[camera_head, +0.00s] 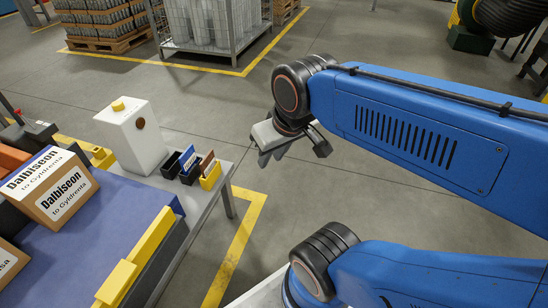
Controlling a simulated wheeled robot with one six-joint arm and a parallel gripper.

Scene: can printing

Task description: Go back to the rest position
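My blue arm reaches in from the right side of the head view and bends at a dark joint near the middle. My gripper (270,153) hangs below that joint, over bare floor to the right of the table.
The table (222,192) at left carries cardboard boxes (70,201), a white container (132,138) with a yellow cap, and small bins (210,177). Yellow bars (140,255) line its edge. A metal rack (215,48) and pallets (105,42) stand behind. Grey floor between is clear.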

